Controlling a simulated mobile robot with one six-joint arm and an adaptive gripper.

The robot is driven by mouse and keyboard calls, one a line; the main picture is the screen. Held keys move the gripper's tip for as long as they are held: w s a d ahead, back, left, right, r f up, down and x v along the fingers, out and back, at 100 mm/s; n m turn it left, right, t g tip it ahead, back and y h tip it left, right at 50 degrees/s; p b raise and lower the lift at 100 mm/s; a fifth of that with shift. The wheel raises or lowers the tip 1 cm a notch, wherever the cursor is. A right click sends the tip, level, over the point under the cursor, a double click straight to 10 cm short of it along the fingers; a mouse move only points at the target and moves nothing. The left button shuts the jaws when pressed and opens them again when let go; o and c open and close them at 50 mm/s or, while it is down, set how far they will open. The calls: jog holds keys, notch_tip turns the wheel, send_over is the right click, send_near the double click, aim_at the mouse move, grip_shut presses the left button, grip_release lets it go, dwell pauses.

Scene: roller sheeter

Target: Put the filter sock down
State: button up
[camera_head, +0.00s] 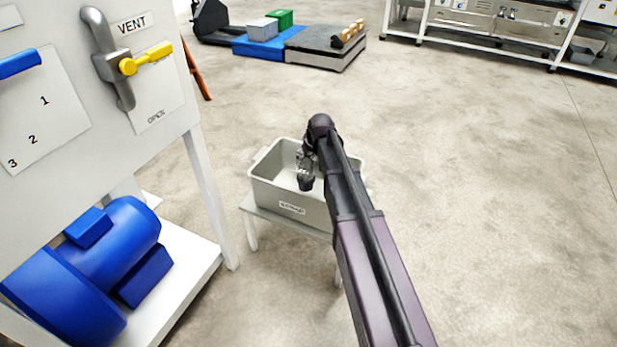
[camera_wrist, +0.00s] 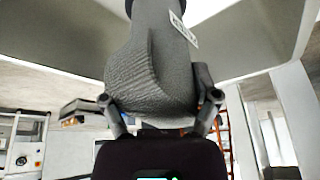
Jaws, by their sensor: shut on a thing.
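My gripper (camera_head: 305,170) hangs at the end of my arm over the grey bin (camera_head: 290,208), pointing down into its opening in the head view. In the wrist view my gripper (camera_wrist: 160,103) is shut on the filter sock (camera_wrist: 150,62), a dark grey ribbed cloth piece with a white label. One finger presses on each side of it. In the head view a small dark end (camera_head: 305,184) shows below the fingers, inside the outline of the bin's opening. Whether the sock touches the bin floor cannot be told. My arm hides the bin's right part.
The bin stands on a low white stand (camera_head: 250,226). To its left is a white panel (camera_head: 120,145) with a yellow-handled vent valve (camera_head: 146,60), above a blue motor (camera_head: 100,262). A blue-and-grey platform (camera_head: 300,45) lies far back. Open floor lies right.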

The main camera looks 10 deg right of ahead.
aim_at(307, 170)
jog(key=shift+f+b, duration=0.55)
jog(key=shift+f, duration=0.35)
jog(key=shift+f+b, duration=1.9)
jog(key=shift+f, duration=0.1)
jog(key=o, duration=1.2)
jog(key=shift+c, duration=0.2)
jog(key=shift+r, duration=0.2)
jog(key=p+v, duration=1.1)
jog(key=v, duration=0.1)
